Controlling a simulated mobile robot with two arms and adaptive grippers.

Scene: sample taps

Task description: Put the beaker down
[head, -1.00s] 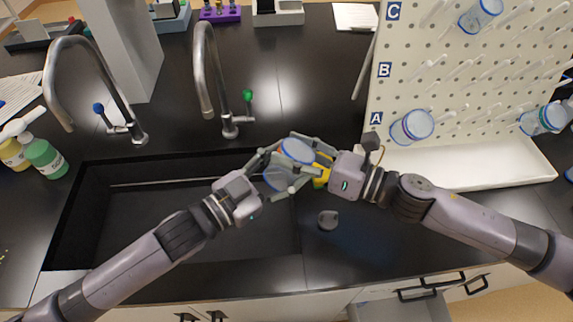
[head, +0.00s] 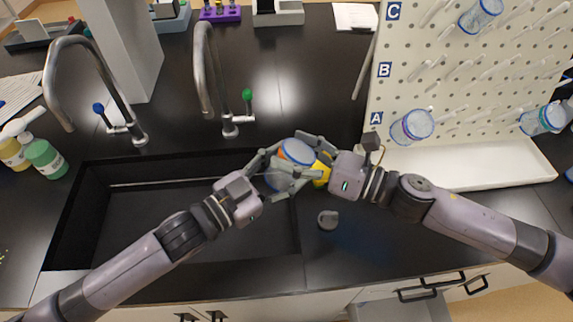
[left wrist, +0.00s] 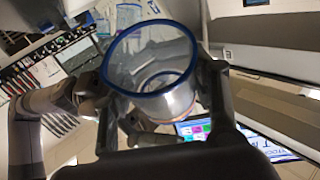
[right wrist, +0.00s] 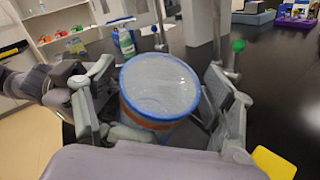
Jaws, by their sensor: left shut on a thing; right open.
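The beaker is clear with a blue rim and an orange band. In the head view the beaker (head: 297,152) is over the right edge of the sink, between my two grippers. My left gripper (head: 278,168) is shut on it; in the left wrist view the beaker (left wrist: 152,70) sits between the left fingers. My right gripper (head: 312,158) is open, its fingers on either side of the beaker. In the right wrist view the beaker (right wrist: 160,90) stands between the spread right fingers. Its base is hidden in the head view.
The black sink (head: 170,225) lies under my left arm. A pegboard (head: 450,90) with hung beakers and a white tray (head: 470,165) stands right. Two taps stand behind the sink.

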